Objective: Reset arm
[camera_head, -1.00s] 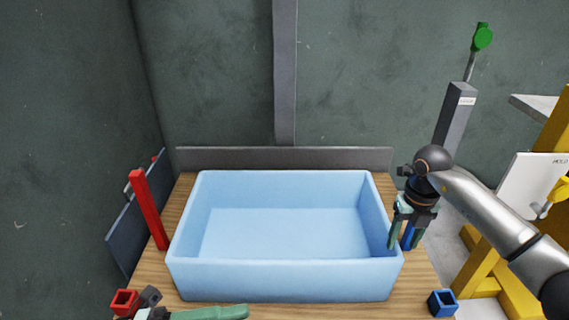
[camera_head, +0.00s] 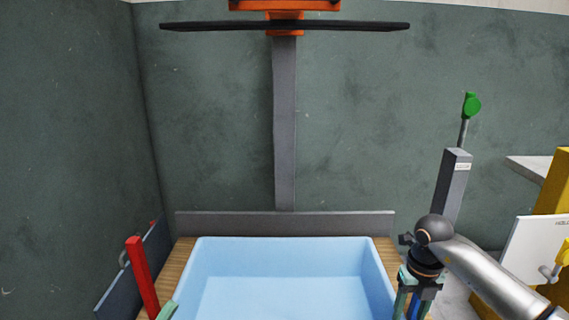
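My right arm comes in from the right, and my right gripper (camera_head: 412,306) points down at the right edge of the blue tub. Its fingers are cut off by the bottom of the picture, with a blue piece showing between or behind them; I cannot tell whether it is held. A small green part at the bottom left, by the tub's left wall, may belong to my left gripper (camera_head: 168,311); its fingertips are not clearly shown. The light blue tub (camera_head: 290,243) stands on a wooden table (camera_head: 183,262) and looks empty where visible.
A red post (camera_head: 142,277) stands left of the tub. A grey post with a green-knobbed lever (camera_head: 453,185) rises behind my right gripper. A yellow frame with a white panel (camera_head: 530,252) is at the right. An orange and black fixture (camera_head: 285,24) tops a grey column behind the table.

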